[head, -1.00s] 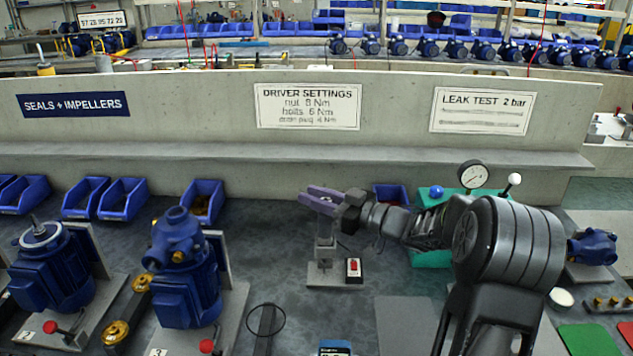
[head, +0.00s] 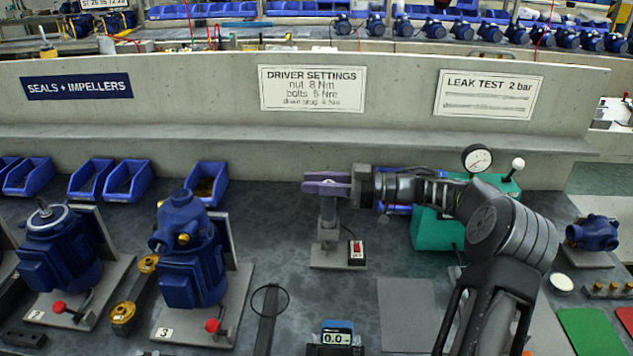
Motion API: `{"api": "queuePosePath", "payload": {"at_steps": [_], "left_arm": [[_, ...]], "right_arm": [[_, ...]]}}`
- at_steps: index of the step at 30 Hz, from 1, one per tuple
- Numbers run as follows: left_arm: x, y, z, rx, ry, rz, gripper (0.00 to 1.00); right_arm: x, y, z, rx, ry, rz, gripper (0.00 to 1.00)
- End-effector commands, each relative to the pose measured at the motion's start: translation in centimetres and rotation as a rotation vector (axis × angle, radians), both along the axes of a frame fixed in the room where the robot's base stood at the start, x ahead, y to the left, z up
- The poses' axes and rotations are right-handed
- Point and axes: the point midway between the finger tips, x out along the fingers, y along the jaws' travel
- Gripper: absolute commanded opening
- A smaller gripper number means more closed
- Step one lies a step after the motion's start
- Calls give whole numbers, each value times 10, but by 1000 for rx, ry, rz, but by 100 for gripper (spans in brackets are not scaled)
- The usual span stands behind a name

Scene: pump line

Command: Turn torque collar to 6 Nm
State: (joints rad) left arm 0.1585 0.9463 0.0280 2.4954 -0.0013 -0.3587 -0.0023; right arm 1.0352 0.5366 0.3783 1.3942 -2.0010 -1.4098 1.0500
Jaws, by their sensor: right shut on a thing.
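The torque driver (head: 328,213) stands upright in a grey stand (head: 328,255) near the middle of the bench in the head view. My right gripper (head: 327,183) comes in from the right with its purple fingers level at the driver's top. It is shut on the torque collar there. The fingers hide the collar, and I cannot read its setting.
A small display reading 0.0 (head: 336,337) is at the front edge. Blue pump units (head: 187,255) stand on the left. A teal box with a gauge (head: 430,230) is behind my right arm. The wall sign (head: 312,89) lists driver settings.

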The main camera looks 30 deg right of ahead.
Motion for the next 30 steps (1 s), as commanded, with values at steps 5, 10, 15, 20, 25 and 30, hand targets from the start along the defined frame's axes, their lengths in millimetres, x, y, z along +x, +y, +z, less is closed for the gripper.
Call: {"api": "queuePosePath", "payload": {"at_steps": [5, 10, 15, 20, 25, 30], "left_arm": [[0, 0, 0, 0, 0, 0, 36], [0, 0, 0, 0, 0, 0, 36], [0, 0, 0, 0, 0, 0, 36], [0, 0, 0, 0, 0, 0, 36], [0, 0, 0, 0, 0, 0, 36], [0, 0, 0, 0, 0, 0, 36]], "right_arm": [[0, 0, 1, -1, -2, 7, 0], [0, 0, 1, 0, -2, 8, 0], [0, 0, 1, -1, -2, 7, 29], [0, 0, 1, -1, -2, 7, 42], [0, 0, 1, -1, -1, 7, 47], [0, 0, 0, -1, -1, 7, 47]]}}
